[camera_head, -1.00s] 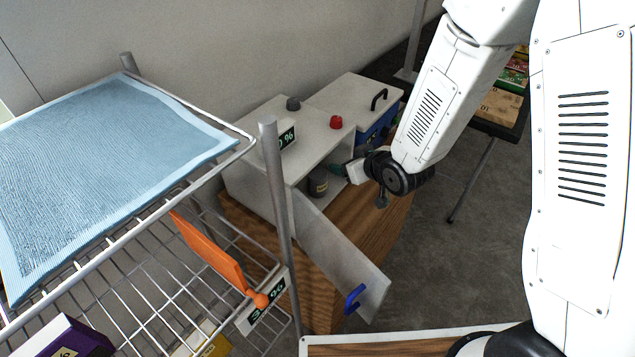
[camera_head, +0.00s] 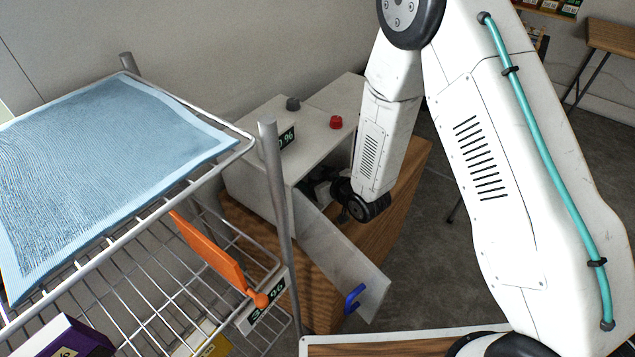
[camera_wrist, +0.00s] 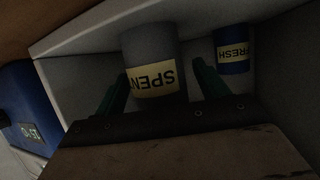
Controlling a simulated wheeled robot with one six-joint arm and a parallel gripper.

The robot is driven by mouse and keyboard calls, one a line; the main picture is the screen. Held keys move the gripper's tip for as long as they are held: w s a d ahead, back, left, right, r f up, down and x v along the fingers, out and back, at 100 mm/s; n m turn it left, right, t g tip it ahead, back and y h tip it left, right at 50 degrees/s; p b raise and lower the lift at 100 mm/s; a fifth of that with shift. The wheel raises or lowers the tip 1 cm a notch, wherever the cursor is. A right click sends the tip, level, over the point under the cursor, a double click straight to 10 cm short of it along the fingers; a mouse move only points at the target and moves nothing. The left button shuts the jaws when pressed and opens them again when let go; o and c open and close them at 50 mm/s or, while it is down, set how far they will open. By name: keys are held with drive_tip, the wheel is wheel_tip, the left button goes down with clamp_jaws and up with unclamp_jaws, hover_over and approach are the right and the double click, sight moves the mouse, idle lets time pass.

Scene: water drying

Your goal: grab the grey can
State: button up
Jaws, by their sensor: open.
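The grey can (camera_wrist: 150,50), with a yellow label reading "SPEN…", stands inside the white box in the wrist view. My gripper (camera_wrist: 160,72) is open, with one green finger on each side of the can; whether either touches it I cannot tell. In the head view my gripper is inside the opening of the white box (camera_head: 250,195), mostly hidden by the box and my wrist. The can cannot be made out clearly there.
A blue can (camera_wrist: 232,50) labelled "FRESH" stands close right of the grey can. A blue container (camera_wrist: 25,100) is at the left. The box's flap (camera_head: 335,250) hangs open with a blue handle (camera_head: 354,297). A wire rack (camera_head: 275,215) stands at the left.

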drive_tip(key=shift+w+a+f, duration=0.1)
drive_tip(key=shift+w+a, duration=0.15)
drive_tip(key=shift+w, duration=0.05)
drive_tip(key=c, duration=1.1)
